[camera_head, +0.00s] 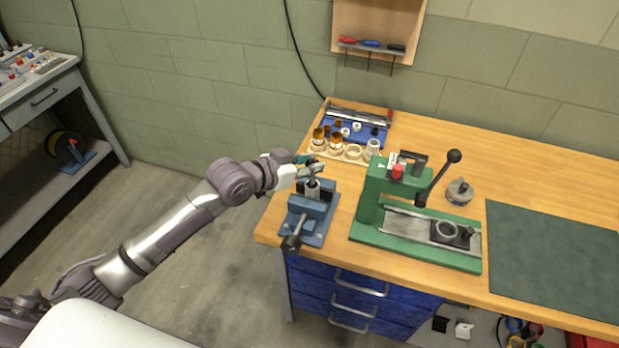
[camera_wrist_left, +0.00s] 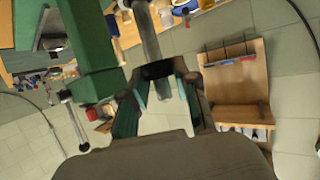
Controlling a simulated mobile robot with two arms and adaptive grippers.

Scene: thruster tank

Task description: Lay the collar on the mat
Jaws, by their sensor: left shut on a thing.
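The mat (camera_head: 555,250) is a flat dark green sheet at the right of the wooden bench, and its visible part is bare. My left gripper (camera_head: 312,171) is just above the blue vise (camera_head: 316,224), far to the left of the mat. It is shut on a small dark ring, which I take for the collar (camera_wrist_left: 160,70), between the fingertips in the left wrist view. A metal shaft (camera_wrist_left: 147,36) runs in line with the ring; I cannot tell whether the ring is around it or clear of it. My right gripper is not in view.
A green lever press (camera_head: 415,250) stands between the vise and the mat, with its handle (camera_head: 440,172) sticking up. A round grey part (camera_head: 460,191) lies behind it. Several small cups and a blue tray (camera_head: 340,133) are at the back left.

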